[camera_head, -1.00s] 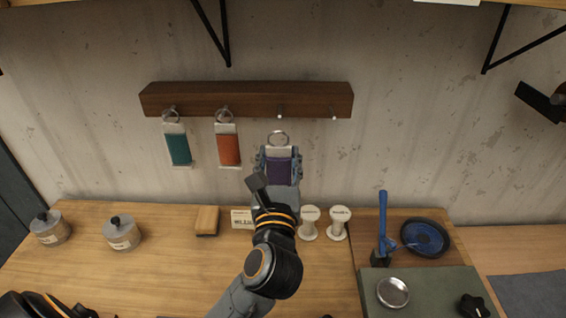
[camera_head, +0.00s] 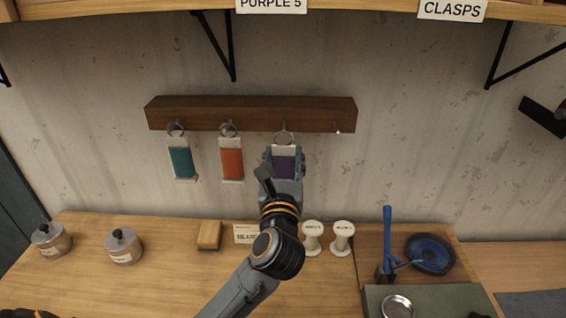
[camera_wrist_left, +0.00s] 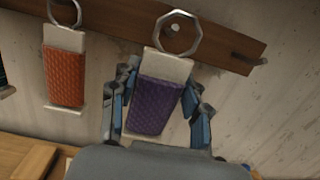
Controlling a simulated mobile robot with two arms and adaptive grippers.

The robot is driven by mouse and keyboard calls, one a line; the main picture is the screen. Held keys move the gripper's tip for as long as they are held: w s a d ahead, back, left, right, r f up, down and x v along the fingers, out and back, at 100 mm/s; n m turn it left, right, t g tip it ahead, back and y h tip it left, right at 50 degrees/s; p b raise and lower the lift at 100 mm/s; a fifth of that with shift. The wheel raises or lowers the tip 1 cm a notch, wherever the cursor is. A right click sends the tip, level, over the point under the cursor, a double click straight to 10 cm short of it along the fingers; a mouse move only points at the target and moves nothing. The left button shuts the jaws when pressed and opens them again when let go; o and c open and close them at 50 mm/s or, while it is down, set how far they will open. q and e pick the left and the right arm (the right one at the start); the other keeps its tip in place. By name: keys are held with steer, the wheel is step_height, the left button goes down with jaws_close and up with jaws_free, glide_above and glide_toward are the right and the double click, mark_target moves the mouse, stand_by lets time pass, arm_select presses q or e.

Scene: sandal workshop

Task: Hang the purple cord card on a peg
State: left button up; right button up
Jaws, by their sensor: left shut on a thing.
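The purple cord card (camera_head: 284,168) is upright in front of the wall, gripped at its sides by my left gripper (camera_head: 283,163). In the left wrist view the card (camera_wrist_left: 154,104) sits between the blue-padded fingers of the gripper (camera_wrist_left: 157,110). Its metal ring (camera_wrist_left: 178,36) stands at the top, and a peg tip (camera_wrist_left: 173,29) shows inside the ring's outline. I cannot tell whether the ring is around the peg or only in front of it. The wooden peg rail (camera_head: 250,114) is on the wall. Its rightmost peg (camera_head: 338,129) is bare.
A teal card (camera_head: 181,162) and an orange card (camera_head: 231,162) hang on the left pegs. Below, the bench holds jars (camera_head: 122,246), a wood block (camera_head: 209,235), white spools (camera_head: 342,238) and a blue dish (camera_head: 430,254). A shelf bracket (camera_head: 216,45) is above.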

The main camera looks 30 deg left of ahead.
arm_select(q)
steer(key=shift+f+b+x, duration=0.15)
steer(key=shift+b+x, duration=0.05)
steer(key=shift+x, duration=0.8)
steer(key=shift+f+b+x, duration=0.15)
steer(key=shift+b+x, duration=0.05)
steer(key=shift+x, duration=0.85)
steer(key=shift+w+a+f, duration=0.25)
steer(key=shift+w+f, duration=0.25)
steer(key=shift+w, duration=0.05)
steer(key=o, duration=1.2)
steer(key=shift+o, duration=0.2)
steer(key=shift+f, duration=0.1)
